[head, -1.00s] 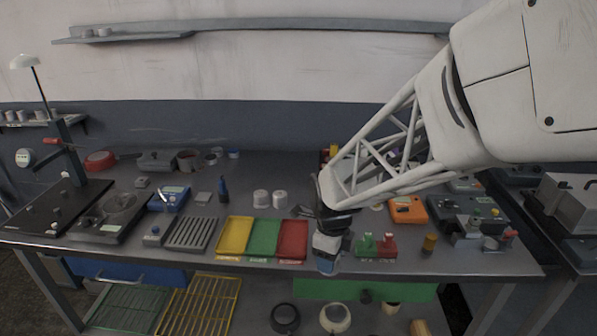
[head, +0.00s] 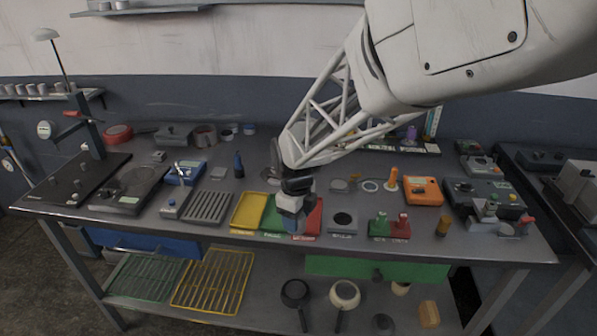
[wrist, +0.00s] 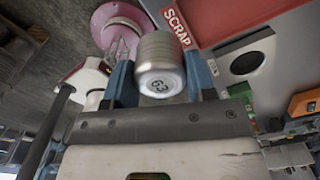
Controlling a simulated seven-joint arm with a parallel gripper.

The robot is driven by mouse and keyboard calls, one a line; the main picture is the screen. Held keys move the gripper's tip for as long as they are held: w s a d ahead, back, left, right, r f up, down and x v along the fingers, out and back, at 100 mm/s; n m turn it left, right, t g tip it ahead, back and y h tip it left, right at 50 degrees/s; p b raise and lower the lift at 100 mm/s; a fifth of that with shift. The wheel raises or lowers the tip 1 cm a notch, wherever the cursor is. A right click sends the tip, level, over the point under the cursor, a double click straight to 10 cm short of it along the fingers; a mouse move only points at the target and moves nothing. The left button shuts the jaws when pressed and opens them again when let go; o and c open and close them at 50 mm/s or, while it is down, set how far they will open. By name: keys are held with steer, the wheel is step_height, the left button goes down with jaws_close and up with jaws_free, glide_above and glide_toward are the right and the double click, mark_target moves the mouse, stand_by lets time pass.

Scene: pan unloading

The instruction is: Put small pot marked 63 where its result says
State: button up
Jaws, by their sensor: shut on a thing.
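My gripper (head: 293,212) is shut on the small pot, a grey metal cylinder marked 63 (wrist: 160,68), between its two blue fingers in the wrist view. In the head view the gripper is over the row of trays, near the border of the green tray (head: 270,228) and the red tray (head: 314,222), partly covering both. The yellow tray (head: 248,211) is to their left. The wrist view shows the red tray's front label (wrist: 177,27), reading SCRAP. The other tray labels are too small to read. The pot itself is hard to make out in the head view.
A grey block with a dark round hole (head: 343,219) stands right of the red tray. Green (head: 379,226) and red (head: 400,228) pieces stand beyond it. A slotted grey rack (head: 208,208) is left of the yellow tray. Wire racks (head: 213,279) lie on the shelf below.

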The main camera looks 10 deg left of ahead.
steer(key=w+a, duration=0.2)
steer(key=w, duration=0.2)
steer(key=w+a+f, duration=0.1)
steer(key=w+a, duration=0.1)
steer(key=w, duration=0.3)
steer(key=w+a, duration=0.3)
steer(key=w, duration=0.2)
steer(key=shift+w+f, duration=0.2)
steer(key=shift+f, duration=0.05)
steer(key=shift+f, duration=0.15)
steer(key=shift+f, duration=1.6)
steer(key=shift+f, duration=0.15)
steer(key=o, duration=1)
step_height(320, 180, up, 12)
